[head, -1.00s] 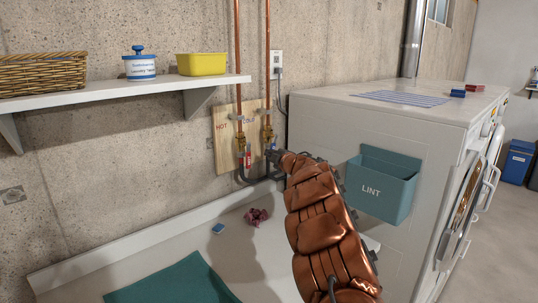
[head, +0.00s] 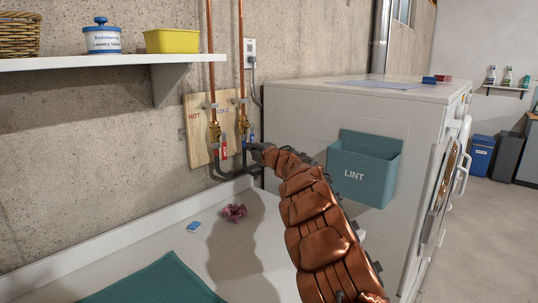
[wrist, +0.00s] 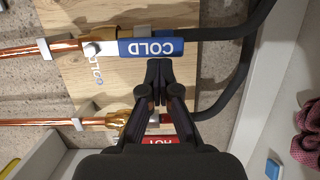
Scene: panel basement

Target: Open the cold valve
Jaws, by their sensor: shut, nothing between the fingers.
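The cold valve is a brass body on the right copper pipe with a blue lever marked COLD (wrist: 150,47). The lever lies along the pipe, and in the head view its blue end (head: 252,138) shows just above my gripper. My gripper (wrist: 159,64) is shut and empty. Its fingertips are at the edge of the blue lever, on the side facing the hot valve. I cannot tell whether they touch it. The red hot lever (wrist: 160,140) is partly hidden behind my gripper. It hangs along the left pipe in the head view (head: 224,147).
A wooden board (head: 196,135) backs both valves, with black hoses below. A washer (head: 300,115) with a teal lint bin (head: 365,170) stands close on the right. A shelf (head: 100,62) is at upper left.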

